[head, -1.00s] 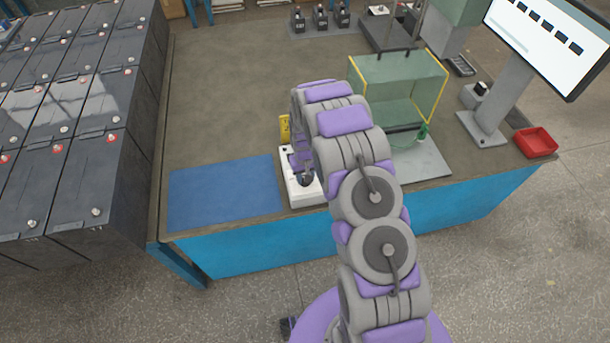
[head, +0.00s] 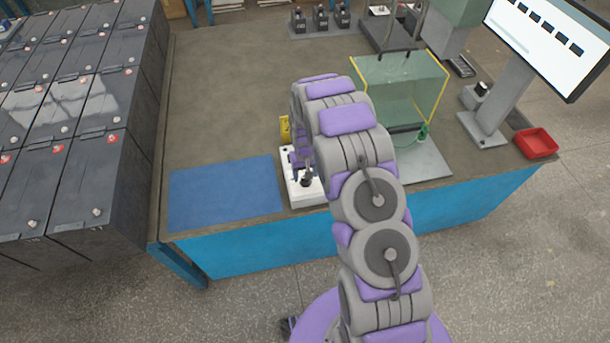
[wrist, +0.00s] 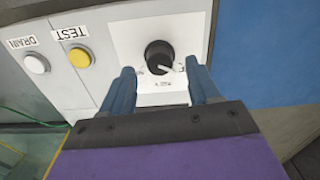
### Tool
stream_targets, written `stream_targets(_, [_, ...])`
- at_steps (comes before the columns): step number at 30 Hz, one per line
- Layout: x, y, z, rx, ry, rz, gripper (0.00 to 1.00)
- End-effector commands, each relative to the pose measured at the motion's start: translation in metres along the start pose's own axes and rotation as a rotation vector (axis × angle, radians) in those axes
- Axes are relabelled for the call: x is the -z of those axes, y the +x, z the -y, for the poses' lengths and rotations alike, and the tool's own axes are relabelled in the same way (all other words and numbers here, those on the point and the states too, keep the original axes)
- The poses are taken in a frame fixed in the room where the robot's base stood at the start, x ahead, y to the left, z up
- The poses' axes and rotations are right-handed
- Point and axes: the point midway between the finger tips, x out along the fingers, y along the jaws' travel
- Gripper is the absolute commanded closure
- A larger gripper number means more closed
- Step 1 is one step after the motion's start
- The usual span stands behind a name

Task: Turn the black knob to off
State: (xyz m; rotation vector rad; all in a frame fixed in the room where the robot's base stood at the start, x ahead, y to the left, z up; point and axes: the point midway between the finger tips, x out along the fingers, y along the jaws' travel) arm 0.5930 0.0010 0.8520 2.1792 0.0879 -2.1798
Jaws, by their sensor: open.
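The black knob (wrist: 158,56) sits on a white panel (wrist: 128,32) in the wrist view, with a pale pointer line aimed toward the lower right of that picture. Lettering beside and below it is partly hidden or too small to read surely. My gripper (wrist: 163,78) is open, its two blue fingers on either side just below the knob, and I see no contact. In the head view the knob (head: 306,181) shows on the white box (head: 310,200) at the bench's front edge. My arm hides part of the box and most of my gripper there.
A yellow TEST button (wrist: 79,59) and a white DRAIN button (wrist: 36,64) lie left of the knob. A blue mat (head: 225,190) is left of the box. A glass tank (head: 400,80) with yellow edges stands to the right. Black battery rows (head: 60,110) flank the bench.

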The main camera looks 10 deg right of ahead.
Motion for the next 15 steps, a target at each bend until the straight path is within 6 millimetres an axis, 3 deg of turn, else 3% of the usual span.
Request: stream_targets(15, [0.002,-0.116,0.001,-0.001,-0.001,-0.004,0.39])
